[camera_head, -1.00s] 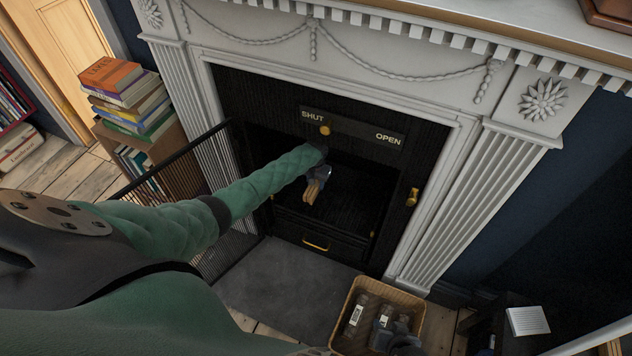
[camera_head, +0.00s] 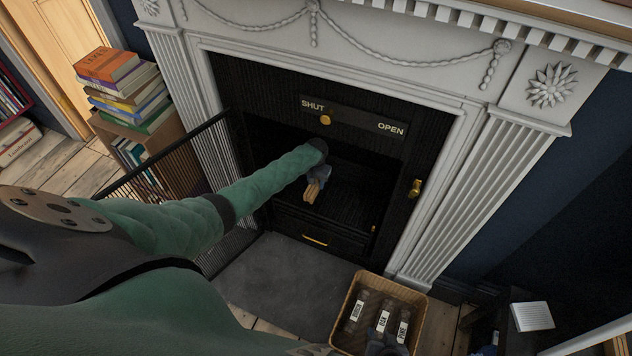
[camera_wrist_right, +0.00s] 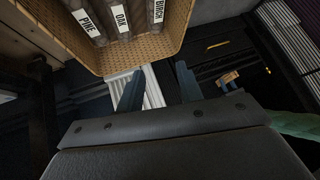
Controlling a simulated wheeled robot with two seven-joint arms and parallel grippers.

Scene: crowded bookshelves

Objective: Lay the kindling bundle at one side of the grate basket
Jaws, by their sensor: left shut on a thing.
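The kindling bundle (camera_head: 311,193), a few pale tan sticks, is inside the dark fireplace opening in the head view. My left gripper (camera_head: 318,178) is shut on it, with the arm reaching in from the left. The bundle also shows small in the right wrist view (camera_wrist_right: 228,77). The black grate basket (camera_head: 350,210) is in the firebox; its inside is too dark to make out, and I cannot tell whether the bundle touches it. My right gripper (camera_wrist_right: 158,90) is open and empty, its two blue-grey fingers apart, near the wicker basket.
The wicker basket (camera_head: 349,335) on the floor holds pieces labelled birch, oak and pine. A mesh fire screen (camera_head: 165,160) stands left of the opening. A brass knob (camera_head: 325,120) sits by the SHUT/OPEN plate. A book stack (camera_head: 125,90) is at left. The grey hearth slab (camera_head: 285,285) is clear.

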